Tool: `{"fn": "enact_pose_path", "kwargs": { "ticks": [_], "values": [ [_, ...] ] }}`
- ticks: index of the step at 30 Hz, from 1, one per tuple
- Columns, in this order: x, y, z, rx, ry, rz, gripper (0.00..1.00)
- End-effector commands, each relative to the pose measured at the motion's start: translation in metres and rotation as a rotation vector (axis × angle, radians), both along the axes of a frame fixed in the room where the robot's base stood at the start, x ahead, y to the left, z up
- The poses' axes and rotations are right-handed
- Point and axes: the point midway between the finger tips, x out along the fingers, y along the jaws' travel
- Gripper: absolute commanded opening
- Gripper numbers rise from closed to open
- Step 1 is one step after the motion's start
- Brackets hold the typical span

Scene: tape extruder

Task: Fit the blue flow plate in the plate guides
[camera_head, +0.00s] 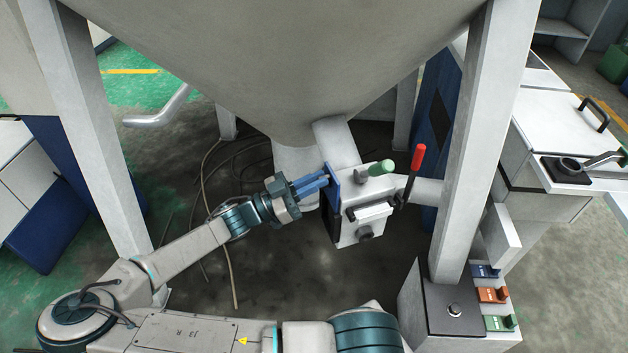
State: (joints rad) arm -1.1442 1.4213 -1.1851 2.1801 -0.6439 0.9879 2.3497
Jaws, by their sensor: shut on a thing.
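My gripper (324,183) reaches in from the left at the valve box (362,222) under the hopper. It is shut on the blue flow plate (333,186), which I see nearly edge-on. The plate stands upright against the left side of the box, its lower part near a dark strip on that side. The plate guides are not clearly visible; the plate and the box cover that area. I cannot tell whether the plate sits in the guides or just in front of them.
Hopper legs (100,130) (478,140) stand on both sides. A rack at lower right shows blue (485,271), orange (492,295) and green (500,322) pieces. Cables lie on the floor.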

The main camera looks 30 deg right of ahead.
Motion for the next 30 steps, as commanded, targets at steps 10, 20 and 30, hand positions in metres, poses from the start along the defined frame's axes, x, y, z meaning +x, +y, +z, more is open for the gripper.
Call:
{"fn": "enact_pose_path", "kwargs": {
  "ticks": [10, 20, 30],
  "values": [
    [0.000, 0.000, -0.010, -0.001, 0.001, 0.000, 0.00],
    [0.000, 0.000, -0.018, -0.001, 0.001, 0.001, 0.00],
    [0.000, 0.000, -0.026, -0.001, 0.001, 0.000, 0.00]
  ]
}}
